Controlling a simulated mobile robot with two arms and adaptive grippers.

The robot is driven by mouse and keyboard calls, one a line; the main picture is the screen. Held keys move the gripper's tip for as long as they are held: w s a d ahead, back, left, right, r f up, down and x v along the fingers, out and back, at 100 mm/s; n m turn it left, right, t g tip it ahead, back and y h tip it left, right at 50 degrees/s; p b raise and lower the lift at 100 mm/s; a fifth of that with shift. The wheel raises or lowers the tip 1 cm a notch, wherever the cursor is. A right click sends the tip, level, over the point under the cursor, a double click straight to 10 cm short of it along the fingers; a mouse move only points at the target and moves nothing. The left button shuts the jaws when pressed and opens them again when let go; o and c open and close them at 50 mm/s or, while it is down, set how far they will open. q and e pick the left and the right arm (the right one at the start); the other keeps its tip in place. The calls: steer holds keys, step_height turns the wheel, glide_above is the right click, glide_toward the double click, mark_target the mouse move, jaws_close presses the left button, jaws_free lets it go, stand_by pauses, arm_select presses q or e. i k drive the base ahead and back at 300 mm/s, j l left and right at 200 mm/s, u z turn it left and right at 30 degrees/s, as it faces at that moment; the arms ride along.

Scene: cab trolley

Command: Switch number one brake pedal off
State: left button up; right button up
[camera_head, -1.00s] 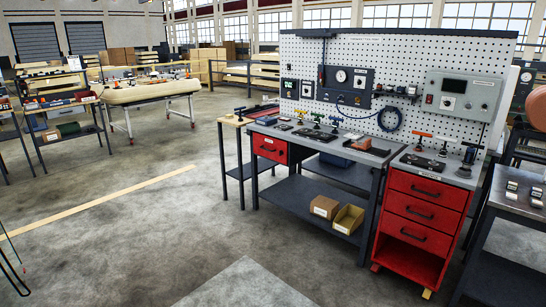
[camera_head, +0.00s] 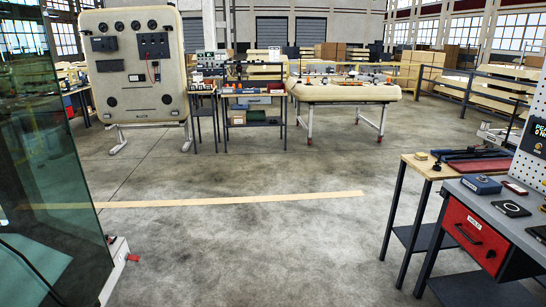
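I cannot make out a brake pedal marked number one in this view. Neither of my grippers shows in the head view. A cream upright panel (camera_head: 138,95) on a wheeled stand, with dark round gauges and boxes on its face, stands at the back left. A blue box (camera_head: 481,185) and a dark plate with a ring (camera_head: 511,208) lie on the grey workbench at the right; I cannot tell what they are.
A tinted glass pane (camera_head: 45,150) fills the left edge, with a white block and red knob (camera_head: 133,258) at its foot. The workbench with a red drawer (camera_head: 474,235) stands at the right. A cream-topped trolley (camera_head: 345,92) stands farther back. The middle floor is clear.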

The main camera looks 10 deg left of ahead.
mark_target(135, 258)
steer(key=i+l+u, duration=0.1)
steer(key=i+u, duration=0.25)
steer(key=u, duration=0.15)
steer(key=i+l+u, duration=0.25)
steer(key=u, duration=0.2)
steer(key=i+l+u, duration=0.6)
steer(key=l+u, duration=0.2)
steer(key=u, duration=0.15)
steer(key=i+l+u, duration=0.15)
steer(key=l+u, duration=0.1)
steer(key=l, duration=0.3)
steer(key=i+j+z, duration=0.1)
steer(key=i+z, duration=0.15)
steer(key=i, duration=1.85)
